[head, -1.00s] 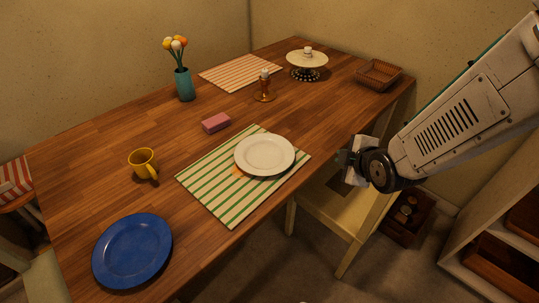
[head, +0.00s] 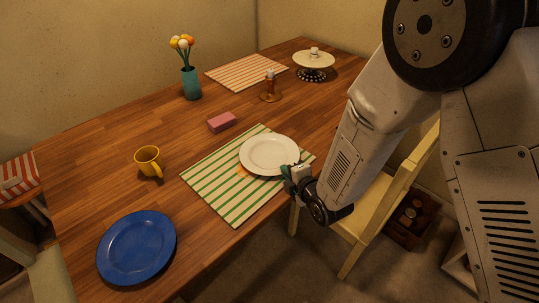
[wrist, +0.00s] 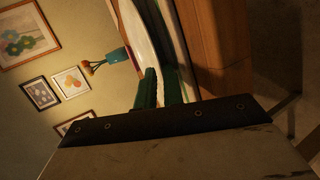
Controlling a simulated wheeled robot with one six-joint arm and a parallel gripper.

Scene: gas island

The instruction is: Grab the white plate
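The white plate (head: 268,153) lies on the green-striped placemat (head: 228,196) near the table's front edge. My gripper (head: 289,172) is at the plate's right front rim in the head view. In the wrist view, which is turned sideways, its two green fingers (wrist: 161,88) reach toward the plate (wrist: 137,35) and sit close together with a narrow gap. The plate's rim appears to run in at the fingers' tips. Whether they press on it cannot be made out. The plate looks flat on the placemat.
A blue plate (head: 137,247), yellow mug (head: 148,160) and pink sponge (head: 222,122) lie to the left on the wooden table (head: 90,150). A vase (head: 191,84), candle holder (head: 270,90) and cake stand (head: 314,66) stand farther back. A yellow chair (head: 372,215) stands beneath my arm.

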